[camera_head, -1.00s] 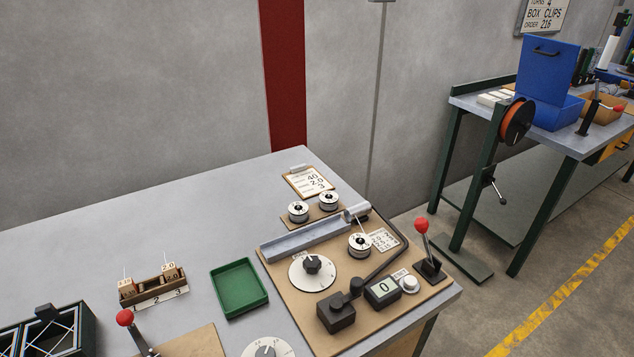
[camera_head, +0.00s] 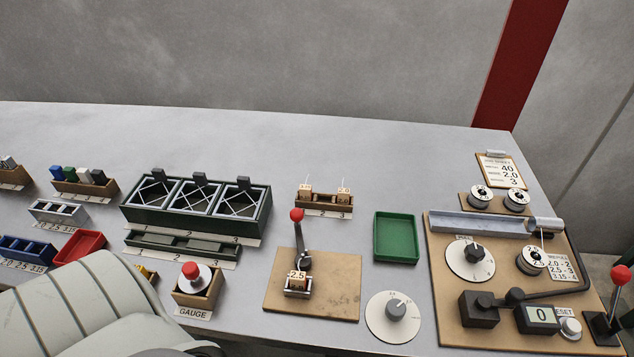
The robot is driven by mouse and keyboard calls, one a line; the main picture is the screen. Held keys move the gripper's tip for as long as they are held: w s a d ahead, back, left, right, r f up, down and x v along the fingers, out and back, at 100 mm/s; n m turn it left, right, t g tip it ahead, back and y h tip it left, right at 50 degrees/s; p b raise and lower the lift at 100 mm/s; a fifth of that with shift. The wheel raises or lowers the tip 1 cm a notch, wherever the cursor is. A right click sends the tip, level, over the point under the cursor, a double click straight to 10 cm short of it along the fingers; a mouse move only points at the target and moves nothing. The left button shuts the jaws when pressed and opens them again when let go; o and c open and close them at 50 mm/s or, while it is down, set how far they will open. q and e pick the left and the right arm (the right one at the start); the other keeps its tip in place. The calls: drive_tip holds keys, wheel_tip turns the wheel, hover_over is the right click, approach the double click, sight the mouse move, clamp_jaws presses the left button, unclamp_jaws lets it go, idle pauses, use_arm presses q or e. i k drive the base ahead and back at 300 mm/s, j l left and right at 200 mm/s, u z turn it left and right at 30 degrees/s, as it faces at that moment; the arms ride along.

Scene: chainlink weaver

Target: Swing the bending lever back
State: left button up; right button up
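A lever with a red knob (camera_head: 297,215) stands nearly upright on a tan board (camera_head: 340,290) in the middle of the bench. A small block marked 2.5 (camera_head: 298,278) sits in a metal holder at its foot. A second red-knobbed lever (camera_head: 619,285) stands at the right edge of the view, beside the board with the counter. No label shows which of the two is the bending lever. Part of my own pale arm fills the lower left corner. Neither gripper shows.
A green tray (camera_head: 396,238) and a dial (camera_head: 393,316) lie right of the tan board. A gauge box with a red button (camera_head: 190,284) and a dark three-bay rack (camera_head: 195,205) are to its left. The counter board (camera_head: 450,300) is at right. The bench's back strip is clear.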

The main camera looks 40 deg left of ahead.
sight(296, 214)
drive_tip(key=u, duration=1.3)
